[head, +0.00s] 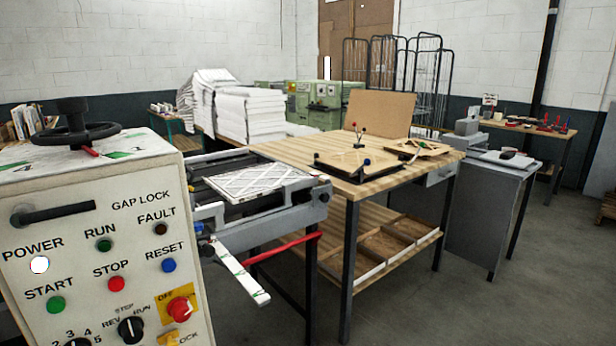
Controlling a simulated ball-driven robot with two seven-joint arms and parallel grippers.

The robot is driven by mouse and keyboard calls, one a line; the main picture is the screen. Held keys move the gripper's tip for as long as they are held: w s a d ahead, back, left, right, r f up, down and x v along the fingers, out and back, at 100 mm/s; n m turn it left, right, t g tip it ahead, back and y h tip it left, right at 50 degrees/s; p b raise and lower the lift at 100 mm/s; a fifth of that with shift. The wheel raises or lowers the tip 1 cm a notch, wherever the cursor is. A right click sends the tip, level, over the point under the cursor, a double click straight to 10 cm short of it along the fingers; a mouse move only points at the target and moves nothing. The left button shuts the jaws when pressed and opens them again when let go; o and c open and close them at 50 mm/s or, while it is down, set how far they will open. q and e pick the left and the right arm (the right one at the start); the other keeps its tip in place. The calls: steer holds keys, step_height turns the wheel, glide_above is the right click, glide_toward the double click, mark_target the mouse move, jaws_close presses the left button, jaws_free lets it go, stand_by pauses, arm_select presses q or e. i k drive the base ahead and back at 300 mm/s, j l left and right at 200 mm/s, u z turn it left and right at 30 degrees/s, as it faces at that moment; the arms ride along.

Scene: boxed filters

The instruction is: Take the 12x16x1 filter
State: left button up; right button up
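A flat pleated filter (256,182) with a pale frame and a diamond grid on its face lies on the grey machine bed in the middle of the head view. No size label can be read on it, so I cannot tell whether it is the 12x16x1. Neither of my grippers shows in this view.
A control cabinet (95,240) with a black handwheel (75,130) fills the left front. A wooden workbench (330,152) with a lower shelf stands right of the bed. A red bar (285,248) juts out below it. White stacks (250,115) stand behind. Floor is clear at front right.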

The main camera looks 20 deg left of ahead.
mark_target(241, 186)
steer(key=i+l+z, duration=0.2)
steer(key=i, duration=0.3)
steer(key=i+l+z, duration=0.15)
steer(key=i, duration=0.35)
steer(key=i+j+u, duration=0.1)
steer(key=i+u, duration=0.7)
steer(key=i+l+u, duration=0.1)
steer(key=i+u, duration=0.2)
steer(key=u, duration=0.15)
